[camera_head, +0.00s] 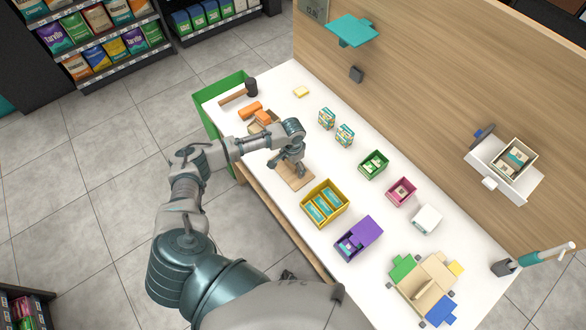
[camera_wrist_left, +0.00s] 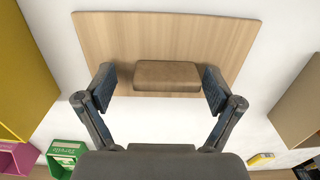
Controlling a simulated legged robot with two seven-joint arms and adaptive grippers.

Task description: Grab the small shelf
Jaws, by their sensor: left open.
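A light-wood board (camera_head: 293,174) with a brown block (camera_wrist_left: 165,76) on it lies on the white counter, below my left gripper. It looks like the small shelf, though I cannot be sure. In the left wrist view the board (camera_wrist_left: 160,30) fills the top middle. My left gripper (camera_wrist_left: 160,85) is open, with one finger on each side of the block and a gap at both sides. In the head view the left gripper (camera_head: 290,165) hides part of the board and the block. I cannot tell whether the fingers touch the board. My right gripper does not show.
A yellow box (camera_head: 325,203) stands close to the right of the board, and a purple box (camera_head: 358,239) beyond it. A brown box (camera_wrist_left: 297,105) and orange items (camera_head: 251,109) lie on the other side. A teal wall shelf (camera_head: 352,28) hangs at the back.

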